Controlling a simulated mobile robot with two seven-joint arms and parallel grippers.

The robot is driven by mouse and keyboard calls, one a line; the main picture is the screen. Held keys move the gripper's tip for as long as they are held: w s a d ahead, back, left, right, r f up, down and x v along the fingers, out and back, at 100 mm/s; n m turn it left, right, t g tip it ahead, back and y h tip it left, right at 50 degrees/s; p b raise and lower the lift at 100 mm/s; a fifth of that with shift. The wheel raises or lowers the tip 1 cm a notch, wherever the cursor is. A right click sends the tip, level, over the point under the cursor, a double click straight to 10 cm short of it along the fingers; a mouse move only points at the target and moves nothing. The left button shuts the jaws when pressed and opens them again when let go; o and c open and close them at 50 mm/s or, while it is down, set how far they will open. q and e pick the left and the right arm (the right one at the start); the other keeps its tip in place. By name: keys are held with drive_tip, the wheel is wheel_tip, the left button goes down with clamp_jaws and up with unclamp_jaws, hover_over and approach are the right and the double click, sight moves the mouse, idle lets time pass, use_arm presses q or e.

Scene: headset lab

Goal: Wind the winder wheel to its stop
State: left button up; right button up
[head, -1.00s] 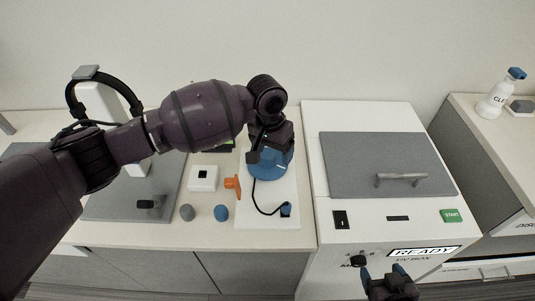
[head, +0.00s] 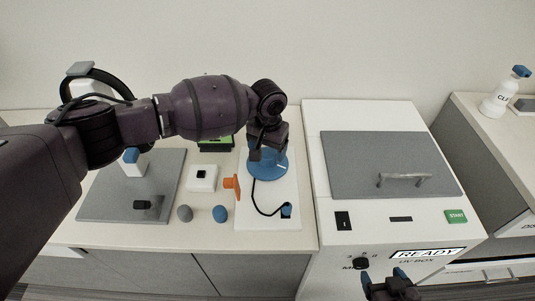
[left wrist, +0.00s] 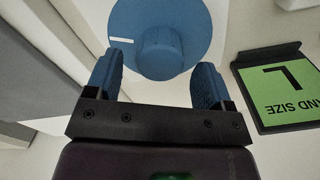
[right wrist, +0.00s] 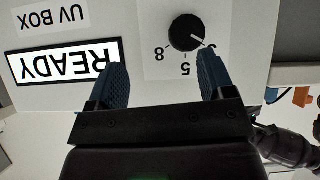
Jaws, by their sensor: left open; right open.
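The blue winder wheel (head: 277,170) sits on a white base plate (head: 285,190) on the bench, partly hidden by my left wrist in the head view. In the left wrist view the wheel (left wrist: 190,20) is a round blue disc with a raised hub (left wrist: 162,52) and a short white mark near its rim. My left gripper (left wrist: 151,75) is open, its fingers at either side of the hub's near end; contact cannot be told. A black cable runs on the base plate to a blue plug. My right gripper (head: 390,280) is open and empty in front of the UV box.
The white UV box (head: 388,222) with a grey lid stands right of the base plate. Its dial (right wrist: 186,32) faces my right gripper. An orange piece (head: 231,184), a white block (head: 202,178) and a green sign (head: 215,144) lie close left of the plate.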

use_arm(q)
drive_tip(key=shift+f, duration=1.1)
drive_tip(key=shift+c, duration=0.2)
drive_tip(key=c, duration=0.9)
drive_tip(key=shift+m, duration=0.4)
